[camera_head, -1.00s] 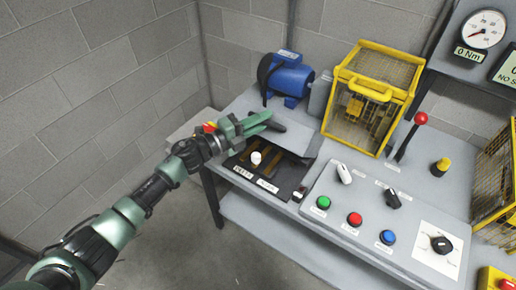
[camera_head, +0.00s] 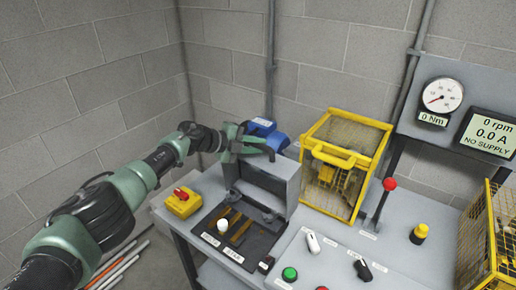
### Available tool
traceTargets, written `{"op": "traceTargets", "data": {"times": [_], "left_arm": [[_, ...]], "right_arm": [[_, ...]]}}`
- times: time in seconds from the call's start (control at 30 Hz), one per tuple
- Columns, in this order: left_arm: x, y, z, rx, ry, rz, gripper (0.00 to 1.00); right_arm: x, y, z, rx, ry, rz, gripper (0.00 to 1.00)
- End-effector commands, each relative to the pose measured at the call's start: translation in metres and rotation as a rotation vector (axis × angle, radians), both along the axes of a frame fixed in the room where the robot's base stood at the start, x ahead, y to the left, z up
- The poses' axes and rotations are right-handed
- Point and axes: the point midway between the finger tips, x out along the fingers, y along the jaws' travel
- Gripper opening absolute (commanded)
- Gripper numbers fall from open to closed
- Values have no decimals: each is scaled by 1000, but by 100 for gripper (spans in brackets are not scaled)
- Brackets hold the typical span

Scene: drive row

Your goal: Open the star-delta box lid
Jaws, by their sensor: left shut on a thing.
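The star-delta box (camera_head: 268,243) is an open black tray on the left end of the bench, with brass-coloured strips and a white knob (camera_head: 222,227) inside. Its grey lid (camera_head: 284,183) stands raised, roughly upright, at the back of the tray. My left gripper (camera_head: 253,147) is at the lid's upper left edge, shut on the lid; its fingertips partly overlap the lid and the blue motor behind, so the exact contact is hard to see. My right gripper is not in view.
A blue motor (camera_head: 266,127) sits behind the lid. A yellow cage (camera_head: 345,160) stands to the right, with a red-knobbed lever (camera_head: 389,185) beside it. A yellow box with a red switch (camera_head: 183,202) is left of the tray. Push buttons line the front panel.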

Motion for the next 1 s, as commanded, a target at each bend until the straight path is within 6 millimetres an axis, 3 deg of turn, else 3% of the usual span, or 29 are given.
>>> {"op": "traceTargets", "data": {"times": [0.33,0.7,0.73,0.8,1.0], "left_arm": [[2,-2,-2,24,42,-3,0],[1,-2,-3,26,44,-4,0],[1,-2,-3,26,44,-4,24],[1,-2,-3,26,43,-4,40],[1,-1,-4,29,43,-3,40]], "right_arm": [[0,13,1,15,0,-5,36],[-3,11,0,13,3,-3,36],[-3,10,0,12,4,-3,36],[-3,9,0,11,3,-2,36],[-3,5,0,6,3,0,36]]}}
